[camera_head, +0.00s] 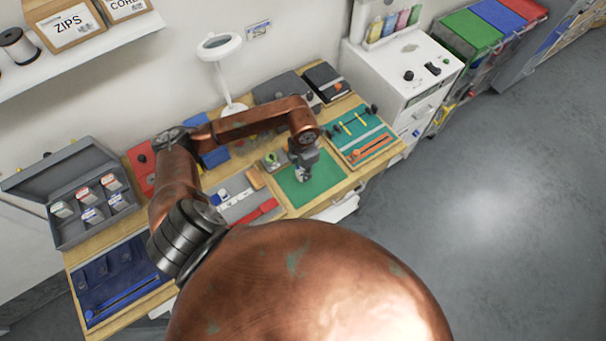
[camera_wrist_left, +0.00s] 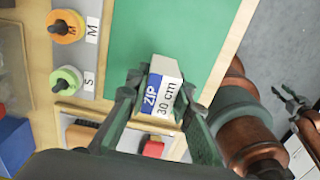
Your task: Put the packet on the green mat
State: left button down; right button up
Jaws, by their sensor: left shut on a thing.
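The packet (camera_wrist_left: 160,93), a small white and blue box marked ZIP 30 cm, is between the fingers of my left gripper (camera_wrist_left: 160,100) in the left wrist view. In the head view my left gripper (camera_head: 303,173) points down over the left part of the green mat (camera_head: 325,183), and the packet is small and mostly hidden there. The green mat (camera_wrist_left: 180,35) also shows beyond the packet in the wrist view. I cannot tell whether the packet touches the mat. A dark claw shape, apparently my right gripper (camera_wrist_left: 291,101), shows small at the right of the wrist view.
A grey case (camera_head: 92,226) with several similar packets stands open at the left. A tool tray (camera_head: 365,146) lies right of the mat. Round orange and green pieces marked M and S (camera_wrist_left: 66,54) sit beside the mat. A magnifier lamp (camera_head: 222,62) stands behind.

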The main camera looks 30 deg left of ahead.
pick_arm(q)
notch_tip(320, 180, down, 3)
jog(key=shift+p, duration=0.4)
jog(key=shift+f, duration=0.1)
jog(key=shift+f+b, duration=0.15)
jog(key=shift+b, duration=0.15)
jog(key=c, duration=1.7)
grip_release()
jog(key=shift+r, duration=0.25)
jog(key=shift+r, duration=0.3)
notch_tip(320, 180, up, 12)
jog(key=shift+f+b, duration=0.25)
jog(key=shift+b, duration=0.2)
